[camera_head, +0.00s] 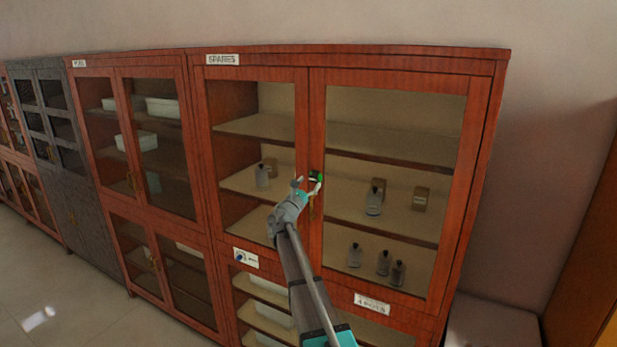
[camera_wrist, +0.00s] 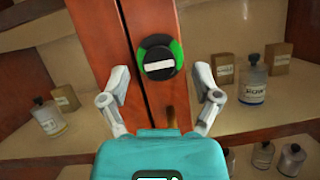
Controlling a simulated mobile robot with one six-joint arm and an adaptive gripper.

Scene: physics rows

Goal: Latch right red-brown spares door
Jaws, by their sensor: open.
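The red-brown SPARES cabinet has a right glass door (camera_head: 474,120) that looks about flush with the left door (camera_head: 300,100) in the head view. I cannot tell whether a small gap remains. A round latch knob, green with a black face and a white bar, sits on the right door's inner stile; it shows in the head view (camera_head: 316,175) and the wrist view (camera_wrist: 156,57). The white bar lies about level. My gripper (camera_wrist: 160,80) is open, its fingers on either side of the knob in the picture. I see no clear contact.
A brass handle (camera_wrist: 170,117) is below the knob, partly hidden by my gripper. Bottles and small boxes (camera_head: 420,199) stand on shelves behind the glass. Another red-brown cabinet (camera_head: 199,150) adjoins on the left. Floor (camera_head: 60,300) is clear at lower left.

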